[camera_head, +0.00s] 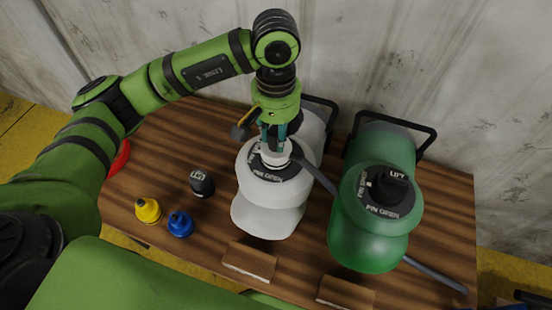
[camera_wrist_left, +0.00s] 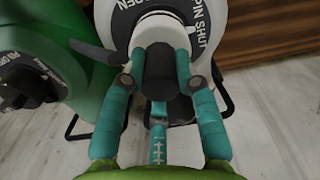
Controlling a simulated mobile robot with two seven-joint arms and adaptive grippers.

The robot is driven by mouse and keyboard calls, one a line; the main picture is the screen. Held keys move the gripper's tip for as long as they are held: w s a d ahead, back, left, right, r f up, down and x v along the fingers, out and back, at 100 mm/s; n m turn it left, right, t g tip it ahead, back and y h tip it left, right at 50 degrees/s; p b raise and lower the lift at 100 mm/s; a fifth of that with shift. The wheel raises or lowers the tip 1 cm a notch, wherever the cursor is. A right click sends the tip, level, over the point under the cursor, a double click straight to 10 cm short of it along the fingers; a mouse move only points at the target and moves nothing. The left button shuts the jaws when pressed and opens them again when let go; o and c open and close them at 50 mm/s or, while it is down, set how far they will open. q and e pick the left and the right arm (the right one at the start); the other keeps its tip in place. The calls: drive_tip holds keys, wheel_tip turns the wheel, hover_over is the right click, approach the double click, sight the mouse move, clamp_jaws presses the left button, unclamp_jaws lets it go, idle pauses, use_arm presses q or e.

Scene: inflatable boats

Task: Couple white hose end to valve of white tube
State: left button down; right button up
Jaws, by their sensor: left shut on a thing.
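The white tube (camera_head: 268,218) rests on the wooden table, its black valve ring (camera_head: 288,174) facing up and lettered "PIN OPEN". In the left wrist view the ring (camera_wrist_left: 203,30) reads "PIN SHUT". My left gripper (camera_head: 273,138) is over this valve, its teal fingers shut on the white hose end (camera_head: 272,155). In the left wrist view the fingers (camera_wrist_left: 160,62) close around a dark grey cylindrical part, with white below it. A grey hose (camera_head: 318,178) runs from there to the right. The fingers hide the joint, so I cannot tell whether the end is seated. My right gripper is not in view.
A green tube (camera_head: 368,238) with a "LIFT" cap (camera_head: 391,185) stands right of the white one. Black (camera_head: 201,184), yellow (camera_head: 147,210) and blue (camera_head: 180,224) caps stand on the left. Wooden blocks (camera_head: 248,262) lie in front. A wall is behind the table (camera_head: 215,130).

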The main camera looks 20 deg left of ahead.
use_arm(q)
drive_tip(key=shift+a, duration=0.1)
drive_tip(key=m+b, duration=0.2)
drive_tip(key=shift+f+b, duration=0.25)
drive_tip(key=shift+b, duration=0.15)
drive_tip(key=shift+m+b, duration=0.6)
drive_tip(key=shift+m, duration=0.2)
drive_tip(key=shift+r+m, duration=0.2)
drive_tip(key=shift+m, duration=0.1)
drive_tip(key=shift+f+m+b, duration=0.25)
drive_tip(key=shift+m+b, duration=0.25)
drive_tip(key=shift+b, duration=0.35)
drive_tip(key=shift+m+b, duration=0.75)
drive_tip(key=shift+m, duration=0.15)
drive_tip(key=shift+r+m+b, duration=0.15)
drive_tip(key=shift+m+b, duration=0.15)
drive_tip(key=shift+m, duration=0.2)
drive_tip(key=shift+r, duration=0.1)
